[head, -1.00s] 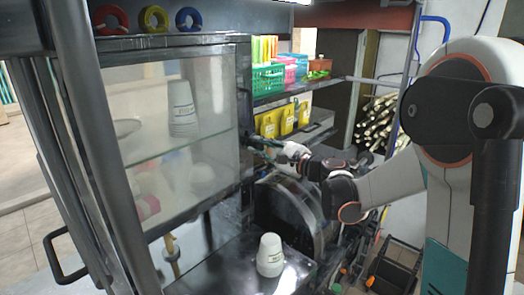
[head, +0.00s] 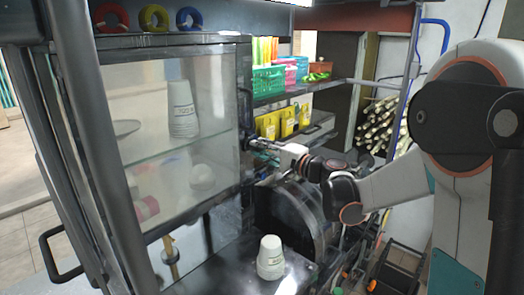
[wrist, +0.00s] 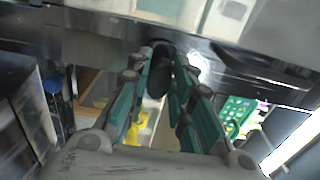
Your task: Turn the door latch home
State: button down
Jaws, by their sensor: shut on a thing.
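The door latch (wrist: 161,76) is a dark, rounded handle between my gripper's fingertips in the wrist view. In the head view it is mostly hidden by the fingers at the right edge of the glass door (head: 165,120). My gripper (head: 256,144) reaches that edge from the right, and its green-padded fingers also show in the wrist view (wrist: 161,70), closed on the latch from both sides. The door looks flush with its frame in the head view, but I cannot tell the latch's exact angle.
White cups (head: 184,108) stand behind the glass. A cup stack (head: 270,258) stands on the metal ledge below. Shelves with a green basket (head: 268,79) and yellow packs (head: 287,122) lie behind my gripper. A dark round machine part (head: 303,215) sits close beneath my arm.

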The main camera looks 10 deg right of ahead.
dwell(0.5)
jog(key=c, duration=1.4)
grip_release()
jog(key=v, duration=1.2)
jog(key=shift+f, duration=0.1)
